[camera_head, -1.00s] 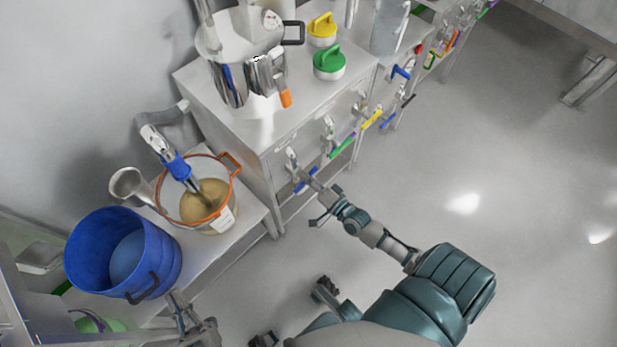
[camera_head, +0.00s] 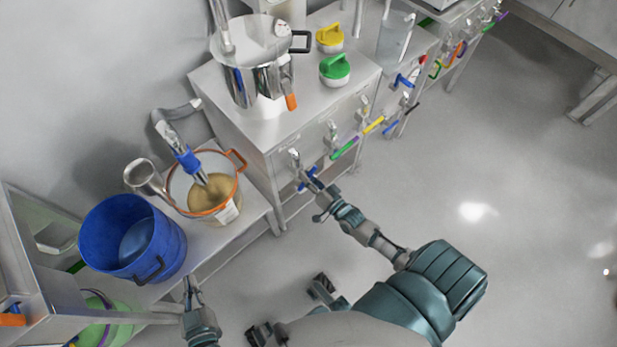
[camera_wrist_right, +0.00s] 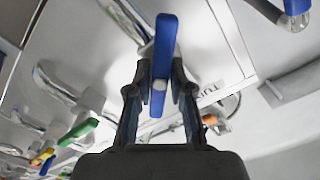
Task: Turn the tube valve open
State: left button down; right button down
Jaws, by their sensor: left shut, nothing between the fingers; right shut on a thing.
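The blue valve handle (camera_head: 307,177) is on the front of the steel cabinet, the leftmost in its row of taps. My right gripper (camera_head: 314,184) is at this handle. In the right wrist view the blue handle (camera_wrist_right: 165,40) stands nearly upright in the picture, and my right gripper's fingers (camera_wrist_right: 159,85) are shut on it from both sides. Part of a printed label (camera_wrist_right: 215,95) shows beside it, only partly readable. My left gripper (camera_head: 188,283) is shut and empty, beside the blue bucket at lower left.
Green (camera_head: 344,149) and yellow (camera_head: 374,125) tap handles follow along the cabinet (camera_head: 285,130) front. An orange-rimmed pot (camera_head: 215,210) and the blue bucket (camera_head: 120,215) stand on the low bench at left. The floor (camera_head: 450,170) at right is clear.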

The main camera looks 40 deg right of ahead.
jog(key=shift+s+f, duration=0.15)
jog(key=shift+f, duration=0.3)
dwell(0.5)
jog(key=c, duration=1.2)
grip_release()
jog(key=shift+o, duration=0.6)
jog(key=shift+r, duration=0.2)
jog(key=s+d, duration=0.1)
jog(key=s, duration=1)
jog(key=shift+s, duration=0.35)
